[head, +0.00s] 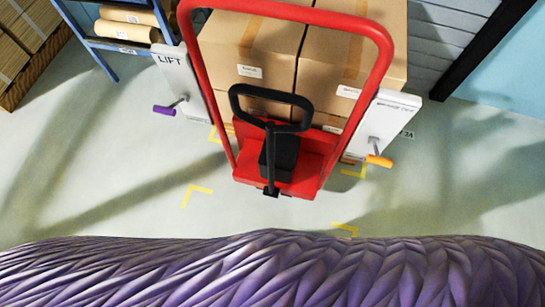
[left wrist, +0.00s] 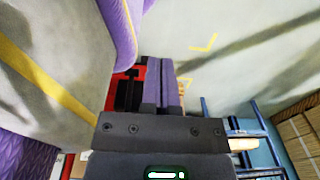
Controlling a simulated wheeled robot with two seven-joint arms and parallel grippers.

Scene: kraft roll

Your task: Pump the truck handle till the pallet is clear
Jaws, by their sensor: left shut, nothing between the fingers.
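The red pallet truck (head: 245,165) stands at the centre of the head view, with a tall red tube frame. Its black loop handle (head: 272,127) rises in front of the red base. Cardboard boxes (head: 262,48) are stacked behind it, and they and the truck largely hide the pallet. Whether the pallet touches the floor cannot be seen. In the left wrist view my left gripper (left wrist: 161,62) has its purple fingers together and empty. Part of the red truck (left wrist: 114,93) shows behind the fingers; contact is not visible. My right gripper is in neither view.
A white panel marked LIFT (head: 176,75) has a purple-gripped crank (head: 165,110). Another white panel (head: 388,120) has an orange-gripped crank (head: 379,160). A blue rack (head: 97,45) with rolls stands back left. Bare floor with yellow marks (head: 196,190) lies in front.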

